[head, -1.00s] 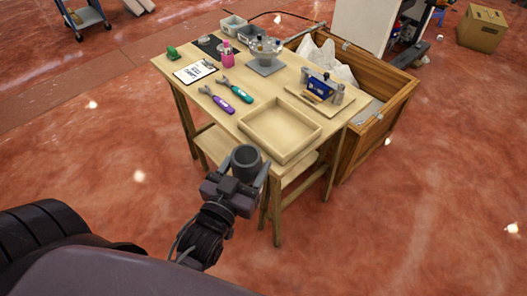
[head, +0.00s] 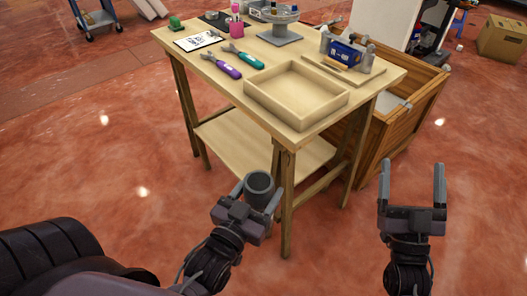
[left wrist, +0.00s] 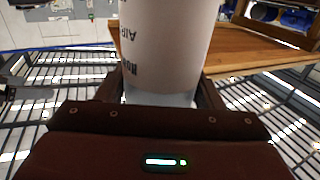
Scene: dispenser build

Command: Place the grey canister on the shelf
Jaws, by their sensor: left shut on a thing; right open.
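The grey canister (head: 259,187) is upright in my left gripper (head: 257,192), which is shut on it. In the left wrist view the canister (left wrist: 165,45) fills the middle as a pale cylinder with dark lettering between the fingers. The shelf (head: 240,146) is the lower wooden board of the workbench, beyond and left of the canister, and its visible part is bare. The canister is in front of the shelf, near the front table leg. My right gripper (head: 411,188) is open and empty over the floor at the right.
The workbench top (head: 215,100) holds a wooden tray (head: 296,92), purple pliers (head: 222,66), teal pliers (head: 245,58), a clipboard (head: 199,41) and a blue device (head: 343,54). A front table leg (head: 287,210) stands beside the canister. A wooden crate (head: 395,125) stands right of the bench.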

